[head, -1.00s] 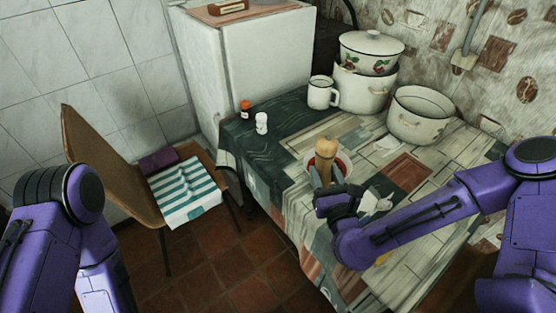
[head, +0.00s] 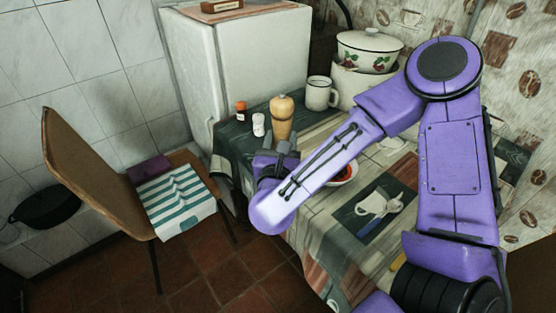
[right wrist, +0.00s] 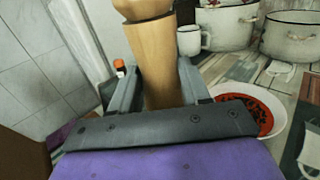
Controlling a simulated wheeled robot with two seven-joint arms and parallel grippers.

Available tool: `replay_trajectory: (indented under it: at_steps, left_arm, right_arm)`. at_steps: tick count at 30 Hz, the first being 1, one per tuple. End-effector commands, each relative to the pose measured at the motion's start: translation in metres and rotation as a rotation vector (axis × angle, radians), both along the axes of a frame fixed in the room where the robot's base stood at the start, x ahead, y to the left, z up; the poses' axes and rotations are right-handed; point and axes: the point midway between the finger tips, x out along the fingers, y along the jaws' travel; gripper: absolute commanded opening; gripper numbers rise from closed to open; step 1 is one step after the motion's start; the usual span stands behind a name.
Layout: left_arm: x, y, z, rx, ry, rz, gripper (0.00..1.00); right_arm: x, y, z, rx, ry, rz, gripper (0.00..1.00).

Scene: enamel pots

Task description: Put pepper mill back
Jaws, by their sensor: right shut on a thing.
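The pepper mill (head: 282,117) is a tall light-wood mill with a rounded top. It stands upright in my right gripper (head: 279,146), near the far left part of the table, next to the white shaker. In the right wrist view the mill (right wrist: 158,55) rises between the two grey fingers of the gripper (right wrist: 158,88), which are shut around its body. The mill's base is hidden behind the gripper, so I cannot tell whether it touches the table. My left gripper is not in view.
A white shaker (head: 258,125) and an orange-capped jar (head: 241,111) stand left of the mill. A white mug (head: 320,93) and enamel pot (head: 367,51) stand behind. A bowl with red contents (right wrist: 250,108) sits to the right. The fridge (head: 240,60) is behind; a chair (head: 100,165) stands left.

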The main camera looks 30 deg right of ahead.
Motion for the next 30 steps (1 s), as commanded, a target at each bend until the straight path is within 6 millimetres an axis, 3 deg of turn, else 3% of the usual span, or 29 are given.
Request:
replay_trajectory:
  at_steps: [8,15,21,25,30]
  left_arm:
    - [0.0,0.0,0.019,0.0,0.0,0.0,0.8]
    - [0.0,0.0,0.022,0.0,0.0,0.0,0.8]
    - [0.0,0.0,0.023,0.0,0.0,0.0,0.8]
    - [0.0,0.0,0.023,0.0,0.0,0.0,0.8]
    - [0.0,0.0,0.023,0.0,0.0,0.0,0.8]
  right_arm:
    - [0.059,-0.043,-0.028,0.001,0.003,-0.016,0.1]
    - [0.099,-0.068,-0.077,-0.002,0.004,-0.01,0.1]
    - [0.114,-0.078,-0.1,-0.002,0.003,-0.008,0.1]
    - [0.113,-0.077,-0.122,-0.002,0.003,-0.006,0.1]
    - [0.113,-0.077,-0.126,0.001,-0.002,-0.007,0.1]
